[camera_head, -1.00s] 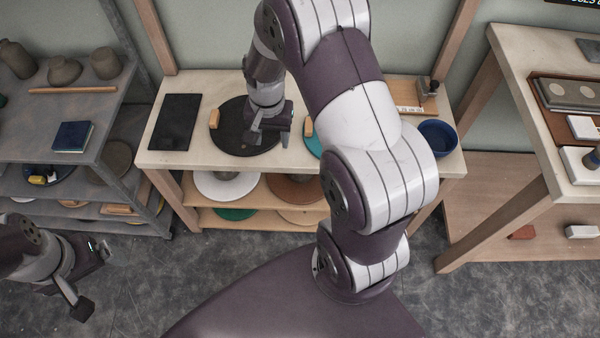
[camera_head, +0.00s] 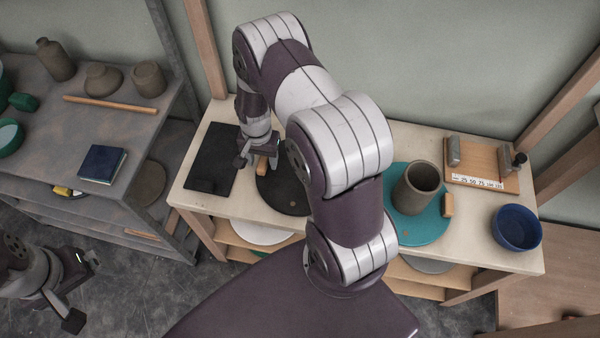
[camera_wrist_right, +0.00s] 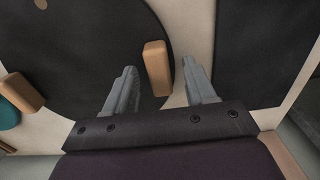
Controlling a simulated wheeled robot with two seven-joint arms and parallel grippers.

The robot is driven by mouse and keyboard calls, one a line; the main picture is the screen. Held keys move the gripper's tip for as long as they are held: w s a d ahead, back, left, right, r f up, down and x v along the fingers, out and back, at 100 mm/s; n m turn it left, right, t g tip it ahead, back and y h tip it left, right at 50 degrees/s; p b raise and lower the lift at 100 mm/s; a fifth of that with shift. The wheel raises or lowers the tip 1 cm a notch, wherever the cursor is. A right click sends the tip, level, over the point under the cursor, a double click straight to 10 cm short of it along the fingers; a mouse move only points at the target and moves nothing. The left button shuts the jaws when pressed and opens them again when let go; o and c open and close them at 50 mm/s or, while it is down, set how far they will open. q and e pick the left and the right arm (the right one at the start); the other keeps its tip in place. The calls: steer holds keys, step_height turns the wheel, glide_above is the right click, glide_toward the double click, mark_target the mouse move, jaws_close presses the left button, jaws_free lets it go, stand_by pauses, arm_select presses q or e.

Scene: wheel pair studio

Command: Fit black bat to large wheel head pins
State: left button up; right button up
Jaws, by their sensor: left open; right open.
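The round black bat (camera_head: 285,198) lies flat on the pale bench, partly hidden by my right arm; it also fills the left of the right wrist view (camera_wrist_right: 85,60). A wooden block (camera_wrist_right: 157,68) sits at its edge and shows in the head view (camera_head: 262,165). My right gripper (camera_head: 257,158) is open over that edge. In the right wrist view its fingers (camera_wrist_right: 160,80) stand either side of the block, with gaps on both sides. My left gripper (camera_head: 80,292) is open and empty at the lower left, over the floor. I cannot make out a large wheel head or its pins.
A black rectangular slab (camera_head: 214,160) lies left of the bat. A teal disc (camera_head: 420,229) with a clay pot (camera_head: 415,187) on it, a blue bowl (camera_head: 516,228) and a wooden gauge board (camera_head: 480,165) stand to the right. A grey shelf (camera_head: 120,185) is at left.

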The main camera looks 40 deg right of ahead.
jaws_close()
steer(key=shift+r, duration=0.1)
step_height(320, 180, up, 10)
steer(key=p, duration=0.1)
